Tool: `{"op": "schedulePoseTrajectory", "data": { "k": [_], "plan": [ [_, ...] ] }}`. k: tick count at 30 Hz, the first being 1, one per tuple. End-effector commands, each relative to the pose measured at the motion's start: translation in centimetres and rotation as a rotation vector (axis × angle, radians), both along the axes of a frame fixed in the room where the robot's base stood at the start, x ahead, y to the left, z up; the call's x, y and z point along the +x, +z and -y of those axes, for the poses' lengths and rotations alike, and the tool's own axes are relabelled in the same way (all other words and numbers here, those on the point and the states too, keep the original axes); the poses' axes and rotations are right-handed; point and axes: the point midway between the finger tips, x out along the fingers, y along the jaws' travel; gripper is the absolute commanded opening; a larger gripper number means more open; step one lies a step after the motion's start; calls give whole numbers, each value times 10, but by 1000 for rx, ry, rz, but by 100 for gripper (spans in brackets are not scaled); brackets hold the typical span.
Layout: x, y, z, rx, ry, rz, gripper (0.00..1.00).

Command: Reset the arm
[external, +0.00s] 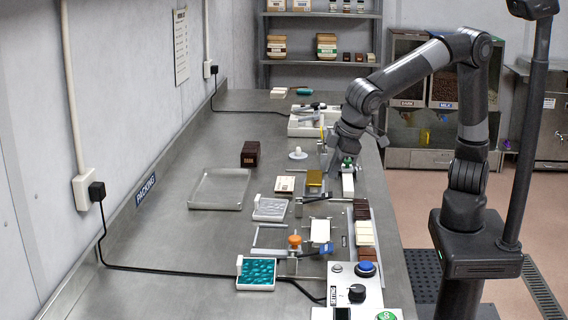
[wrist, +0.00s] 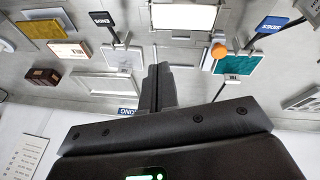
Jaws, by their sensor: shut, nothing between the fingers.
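My arm (external: 410,75) reaches up from its base and bends down over the right side of the grey bench (external: 225,125). My gripper (external: 345,166) hangs above the bench near the gold block (external: 314,178). In the wrist view its two fingers (wrist: 155,78) are together, with nothing between them. The exact gap between the fingertips and the things below is hard to tell.
A clear tray (external: 219,190) and a dark brown box (external: 250,153) stand left of the fixtures. A teal-filled mould (external: 256,273) lies in front. A control box (external: 355,290) sits at the near right. The bench's left side is mostly free.

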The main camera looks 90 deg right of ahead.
Motion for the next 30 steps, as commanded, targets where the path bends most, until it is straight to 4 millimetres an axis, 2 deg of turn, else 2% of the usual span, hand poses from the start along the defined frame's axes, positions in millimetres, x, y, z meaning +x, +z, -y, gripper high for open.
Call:
{"op": "schedulePoseTrajectory", "data": {
  "k": [1,6,15,24,30],
  "plan": [
    [-2,5,25,29,-20,-13,0],
    [-21,15,86,113,-48,-33,0],
    [-75,28,173,223,-90,-1,0],
    [-144,27,229,257,-132,92,0],
    [-183,17,250,236,-164,155,0]
  ]
}}
